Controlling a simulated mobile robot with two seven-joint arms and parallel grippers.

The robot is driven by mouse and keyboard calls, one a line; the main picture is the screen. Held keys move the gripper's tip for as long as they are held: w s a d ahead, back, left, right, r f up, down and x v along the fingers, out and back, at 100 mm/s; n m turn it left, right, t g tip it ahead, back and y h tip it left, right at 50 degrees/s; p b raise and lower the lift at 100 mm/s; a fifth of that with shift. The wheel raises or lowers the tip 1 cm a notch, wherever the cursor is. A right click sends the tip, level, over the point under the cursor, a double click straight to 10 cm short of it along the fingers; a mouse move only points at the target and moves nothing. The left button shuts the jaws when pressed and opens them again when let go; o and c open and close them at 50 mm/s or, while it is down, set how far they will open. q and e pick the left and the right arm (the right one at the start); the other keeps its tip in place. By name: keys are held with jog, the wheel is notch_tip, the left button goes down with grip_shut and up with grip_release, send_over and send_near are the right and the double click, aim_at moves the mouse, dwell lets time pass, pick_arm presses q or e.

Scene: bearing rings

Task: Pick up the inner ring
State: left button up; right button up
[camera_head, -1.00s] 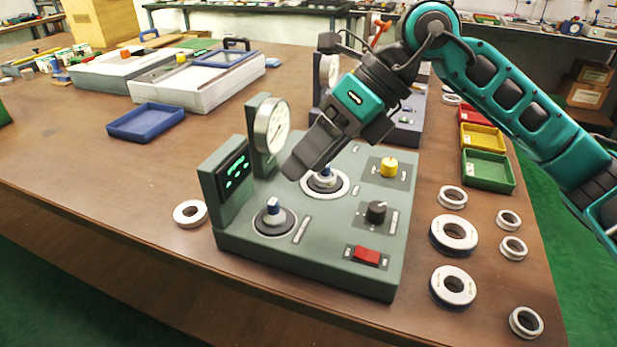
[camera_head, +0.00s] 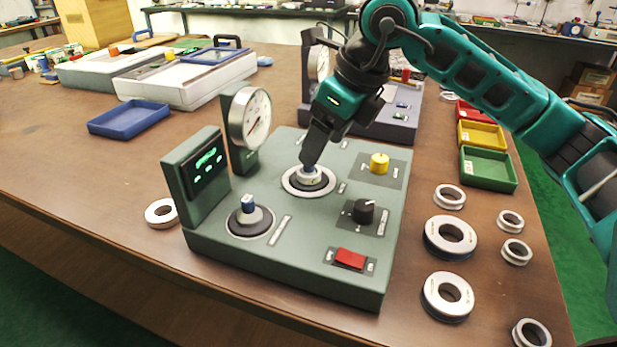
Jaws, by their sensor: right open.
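My right gripper (camera_head: 311,162) points down at the rear spindle of the green-grey test device (camera_head: 315,255). Its jaws are open, and its fingertips are at the spindle's blue top, partly hiding it. A small light ring (camera_head: 309,175) seems to sit around that spindle, inside a wider white ring (camera_head: 290,184) on the device; I cannot tell whether the fingers touch it. My left gripper is out of view.
A dial gauge (camera_head: 250,117) and a display box (camera_head: 199,172) stand on the device's left side. Several loose rings (camera_head: 450,238) lie to the right, and one ring (camera_head: 161,213) lies to the left. A green tray (camera_head: 487,169) and a yellow tray (camera_head: 482,135) stand behind the right-hand rings.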

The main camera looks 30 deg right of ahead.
aim_at(314, 172)
jog(key=b+x, duration=0.1)
jog(key=x, duration=0.4)
jog(key=shift+a+f, duration=0.2)
jog(key=shift+f, duration=0.15)
jog(key=shift+c, duration=0.2)
jog(key=c, duration=1.1)
jog(key=shift+r, duration=0.15)
jog(key=shift+r+p, duration=2.4)
jog(key=shift+r, duration=7.55)
